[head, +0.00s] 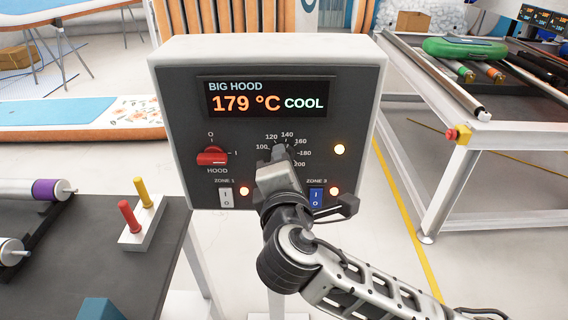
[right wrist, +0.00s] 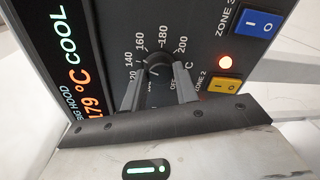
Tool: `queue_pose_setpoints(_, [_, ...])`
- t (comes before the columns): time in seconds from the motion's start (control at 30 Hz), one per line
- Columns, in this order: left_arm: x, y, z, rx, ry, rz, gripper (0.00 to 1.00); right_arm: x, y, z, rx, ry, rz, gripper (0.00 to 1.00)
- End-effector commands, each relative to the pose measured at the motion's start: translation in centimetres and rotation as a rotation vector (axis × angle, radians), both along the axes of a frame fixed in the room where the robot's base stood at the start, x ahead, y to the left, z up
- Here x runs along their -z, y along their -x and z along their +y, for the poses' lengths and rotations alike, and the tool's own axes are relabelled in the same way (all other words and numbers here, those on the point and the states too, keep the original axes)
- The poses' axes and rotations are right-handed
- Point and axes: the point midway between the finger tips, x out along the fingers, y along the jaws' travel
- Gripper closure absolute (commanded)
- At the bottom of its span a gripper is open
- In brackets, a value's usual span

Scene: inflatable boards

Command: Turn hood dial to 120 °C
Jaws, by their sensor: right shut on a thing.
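The hood control panel (head: 185,120) stands upright in front of me. Its display (head: 265,97) reads BIG HOOD, 179 °C and COOL. The temperature dial (right wrist: 158,63) is a dark round knob with a printed scale around it, up to 200. My right gripper (head: 280,158) covers most of the dial in the head view. In the right wrist view, my right gripper (right wrist: 158,84) has one finger on each side of the dial, shut on it. The dial's pointer is hidden, so its exact setting cannot be read. My left gripper is not in view.
A red HOOD switch (head: 212,156) sits left of the dial. White (head: 226,198) and blue (head: 316,197) zone switches are below; a yellow one (right wrist: 224,87) shows beside the gripper. A dark table (head: 90,275) with red and yellow levers is at left, a metal frame (head: 480,125) at right.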

Motion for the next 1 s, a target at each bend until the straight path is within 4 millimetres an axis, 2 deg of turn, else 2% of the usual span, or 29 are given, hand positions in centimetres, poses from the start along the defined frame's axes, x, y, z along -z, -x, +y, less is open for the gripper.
queue_pose_setpoints(0.6, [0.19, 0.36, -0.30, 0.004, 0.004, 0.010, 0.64, 0.15, 0.06, 0.26, -0.002, 0.577, 0.003, 0.93])
queue_pose_setpoints(1.0, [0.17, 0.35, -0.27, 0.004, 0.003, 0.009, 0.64, 0.27, 0.07, 0.31, -0.003, 0.828, 0.005, 0.93])
